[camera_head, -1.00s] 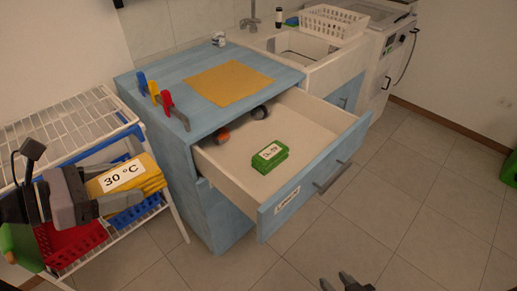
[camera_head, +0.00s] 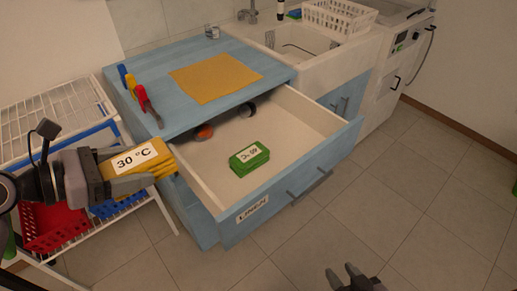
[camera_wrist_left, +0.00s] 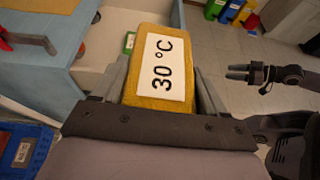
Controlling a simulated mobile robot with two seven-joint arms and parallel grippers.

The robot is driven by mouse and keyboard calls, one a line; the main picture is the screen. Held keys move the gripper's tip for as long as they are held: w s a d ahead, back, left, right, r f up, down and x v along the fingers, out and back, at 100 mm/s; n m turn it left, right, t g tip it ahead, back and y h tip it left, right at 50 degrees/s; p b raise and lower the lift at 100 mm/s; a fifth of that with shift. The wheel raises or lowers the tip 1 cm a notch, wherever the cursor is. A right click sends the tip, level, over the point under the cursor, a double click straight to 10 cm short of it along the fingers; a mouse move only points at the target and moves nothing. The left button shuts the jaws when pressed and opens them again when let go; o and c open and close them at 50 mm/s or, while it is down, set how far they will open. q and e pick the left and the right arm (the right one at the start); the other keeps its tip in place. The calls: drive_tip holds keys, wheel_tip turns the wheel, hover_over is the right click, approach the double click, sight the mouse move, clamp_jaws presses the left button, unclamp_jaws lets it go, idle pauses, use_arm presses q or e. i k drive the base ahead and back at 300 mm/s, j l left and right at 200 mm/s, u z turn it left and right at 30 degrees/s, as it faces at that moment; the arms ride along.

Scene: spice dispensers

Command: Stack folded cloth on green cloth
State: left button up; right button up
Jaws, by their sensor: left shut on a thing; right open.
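My left gripper (camera_head: 113,172) is shut on a folded yellow cloth (camera_head: 165,164) with a white "30 °C" label. It holds the cloth in the air beside the drawer's left wall; the cloth also shows between the fingers in the left wrist view (camera_wrist_left: 188,95). The green cloth (camera_head: 249,158), folded and labelled, lies on the floor of the open drawer (camera_head: 278,135), to the right of the yellow cloth and apart from it. In the left wrist view the green cloth (camera_wrist_left: 129,42) is mostly hidden behind the yellow one. My right gripper (camera_head: 357,270) is open and empty at the bottom edge, over the floor.
The drawer's wall (camera_head: 204,181) stands between the yellow and green cloths. Two round-ended items lie at the drawer's back. A flat yellow cloth (camera_head: 215,77) and several coloured clips or handles (camera_head: 147,104) are on the countertop. A wire rack (camera_head: 50,120) with a red basket (camera_head: 58,225) stands left.

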sight(250, 153)
drive_tip(key=i+l, duration=0.35)
drive_tip(key=i+l+u, duration=0.15)
drive_tip(key=i+l, duration=0.2)
drive_tip(key=l, duration=0.2)
